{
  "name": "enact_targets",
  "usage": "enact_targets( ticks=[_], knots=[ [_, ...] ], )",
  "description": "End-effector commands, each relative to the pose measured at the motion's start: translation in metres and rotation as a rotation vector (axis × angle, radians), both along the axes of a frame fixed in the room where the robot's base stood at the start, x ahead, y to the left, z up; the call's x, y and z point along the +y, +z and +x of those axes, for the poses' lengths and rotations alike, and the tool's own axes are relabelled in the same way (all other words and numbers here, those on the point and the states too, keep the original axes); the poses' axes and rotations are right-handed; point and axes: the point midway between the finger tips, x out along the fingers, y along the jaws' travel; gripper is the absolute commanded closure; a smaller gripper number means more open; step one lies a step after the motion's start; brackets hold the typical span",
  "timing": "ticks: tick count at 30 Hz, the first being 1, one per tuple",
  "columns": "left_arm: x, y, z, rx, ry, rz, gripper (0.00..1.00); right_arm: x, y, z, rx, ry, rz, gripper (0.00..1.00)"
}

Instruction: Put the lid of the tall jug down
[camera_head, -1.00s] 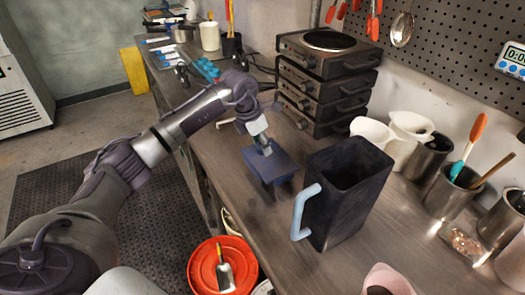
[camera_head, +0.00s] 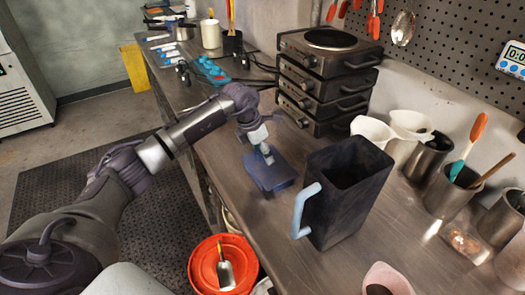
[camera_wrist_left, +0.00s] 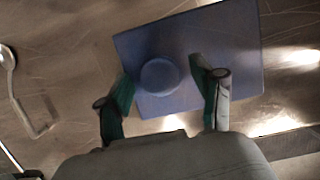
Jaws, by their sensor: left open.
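The jug's lid (camera_head: 279,177) is a flat blue square that appears to lie on the counter, left of the tall jug. Its round knob (camera_wrist_left: 159,75) is between the fingers in the left wrist view, where the lid (camera_wrist_left: 236,45) fills the upper right. My left gripper (camera_head: 264,153) is over the lid, with its fingers apart on either side of the knob; it also shows in the left wrist view (camera_wrist_left: 162,80). The tall dark jug (camera_head: 352,215) stands upright and open-topped, its light blue handle (camera_head: 302,212) toward the left. My right gripper is not in view.
A stack of hot plates (camera_head: 325,85) stands behind the lid. White pitchers (camera_head: 372,131) and metal utensil cups (camera_head: 448,192) are along the wall. The counter's (camera_head: 225,160) near edge runs close left of the lid. An orange bucket (camera_head: 207,270) is below on the floor.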

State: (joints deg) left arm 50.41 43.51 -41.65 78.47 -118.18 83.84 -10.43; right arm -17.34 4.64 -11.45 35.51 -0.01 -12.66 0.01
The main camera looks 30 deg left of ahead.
Motion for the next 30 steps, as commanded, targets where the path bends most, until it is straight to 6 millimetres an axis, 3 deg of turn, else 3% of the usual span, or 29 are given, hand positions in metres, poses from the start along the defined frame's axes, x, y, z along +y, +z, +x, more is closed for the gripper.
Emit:
enact_targets(
  ticks=[5,15,21,30],
  knots=[
    [0.002,0.011,-0.001,-0.005,0.000,0.000,0.33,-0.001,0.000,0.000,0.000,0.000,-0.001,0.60],
    [0.012,0.078,-0.019,-0.005,0.000,0.001,0.33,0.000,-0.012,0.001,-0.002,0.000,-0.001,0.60],
    [0.017,0.107,-0.027,-0.003,0.000,0.001,0.33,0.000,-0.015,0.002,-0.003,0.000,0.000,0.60],
    [0.018,0.118,-0.031,0.000,0.000,0.000,0.33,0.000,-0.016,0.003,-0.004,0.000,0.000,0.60]
  ],
)
